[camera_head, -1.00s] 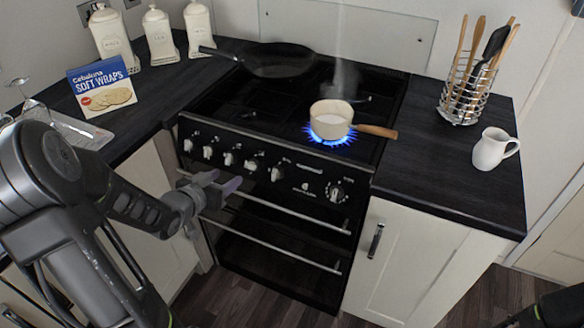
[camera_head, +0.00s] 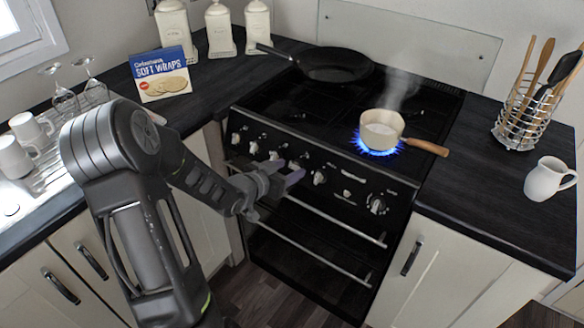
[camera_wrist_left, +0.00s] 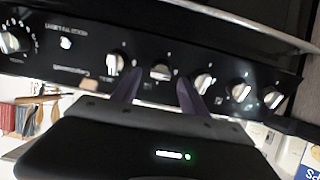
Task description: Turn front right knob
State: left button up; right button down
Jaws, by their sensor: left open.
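The black cooker has a row of silver knobs along its front panel. My left gripper (camera_head: 288,178) is open in front of this row, close to one knob (camera_head: 294,164). In the left wrist view, which is upside down, the two purple-grey fingers (camera_wrist_left: 158,92) point at the panel, with one knob (camera_wrist_left: 160,72) beyond the gap between them. Other knobs lie to either side. I cannot tell whether the fingers touch it. The front right burner has a blue flame (camera_head: 377,151) under a cream saucepan (camera_head: 382,130). My right gripper is out of view.
A frying pan (camera_head: 335,64) sits on the back left of the hob. Two oven handles (camera_head: 335,221) run below the knobs. A wraps box (camera_head: 162,75) and canisters stand on the left counter. A utensil rack (camera_head: 522,125) and white jug (camera_head: 548,180) stand on the right.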

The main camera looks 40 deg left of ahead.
aim_at(296, 167)
pick_arm(q)
jog(key=shift+x, duration=1.15)
grip_shut()
